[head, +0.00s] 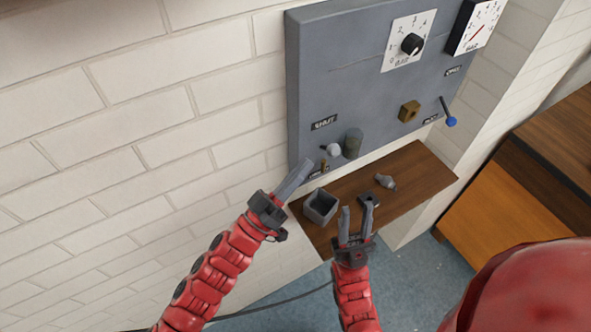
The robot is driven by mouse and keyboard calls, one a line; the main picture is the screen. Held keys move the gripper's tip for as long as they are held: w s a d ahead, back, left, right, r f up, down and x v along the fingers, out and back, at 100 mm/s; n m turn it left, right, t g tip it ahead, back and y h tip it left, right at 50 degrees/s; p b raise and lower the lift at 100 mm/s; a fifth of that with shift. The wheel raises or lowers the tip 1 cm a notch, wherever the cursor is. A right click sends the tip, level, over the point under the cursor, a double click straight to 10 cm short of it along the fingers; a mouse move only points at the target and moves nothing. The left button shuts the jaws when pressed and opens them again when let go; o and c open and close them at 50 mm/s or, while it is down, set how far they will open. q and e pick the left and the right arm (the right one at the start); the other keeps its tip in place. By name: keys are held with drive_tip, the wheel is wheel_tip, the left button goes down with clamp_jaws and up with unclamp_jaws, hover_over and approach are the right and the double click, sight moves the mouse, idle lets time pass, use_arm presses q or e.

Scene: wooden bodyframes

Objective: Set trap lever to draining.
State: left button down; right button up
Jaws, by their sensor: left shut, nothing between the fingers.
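A grey panel (330,60) is fixed to the white brick wall. A lever with a dark rod and blue ball end (450,121) sticks out near its right edge, tilted down to the right. A small pale knob (333,150) sits low on the left, next to a dark cylinder (353,143). I cannot tell from the labels which is the trap lever. My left gripper (304,166) is shut and empty, with its tips close to the panel's lower left corner, near the pale knob. My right gripper (357,212) is open and empty above the shelf, apart from the panel.
A wooden shelf (425,170) below the panel holds a grey open box (320,206) and a small grey fitting (386,183). A black dial knob (412,43), a gauge (476,27) and a brass block (409,111) are on the panel. A wooden cabinet (540,190) stands at right.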

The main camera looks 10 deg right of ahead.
sight(321, 149)
use_arm(q)
drive_tip(key=shift+p+x, duration=0.95)
drive_tip(key=shift+x, duration=2.15)
drive_tip(key=shift+f, duration=0.1)
drive_tip(key=shift+s+f+m+g+b, duration=0.15)
drive_tip(key=shift+m+g+b, duration=0.15)
drive_tip(key=shift+m+b, duration=0.3)
drive_tip(key=shift+m+h, duration=0.3)
drive_tip(key=shift+h, duration=0.1)
drive_tip(key=f+m+g+h+b, duration=0.1)
drive_tip(key=f+m+g+b, duration=0.1)
drive_tip(key=m+g+b, duration=0.1)
drive_tip(key=s+f+m+g+h+b, duration=0.1)
drive_tip(key=m+g+b, duration=0.2)
drive_tip(key=m+b, duration=0.2)
drive_tip(key=f+m+g+b, duration=0.2)
drive_tip(key=m+g+b, duration=0.2)
drive_tip(key=m, duration=0.3)
drive_tip(key=shift+s+d+f+h, duration=0.3)
drive_tip(key=shift+s+h, duration=0.05)
drive_tip(key=shift+h, duration=0.05)
drive_tip(key=shift+w+f, duration=0.1)
drive_tip(key=shift+f, duration=0.1)
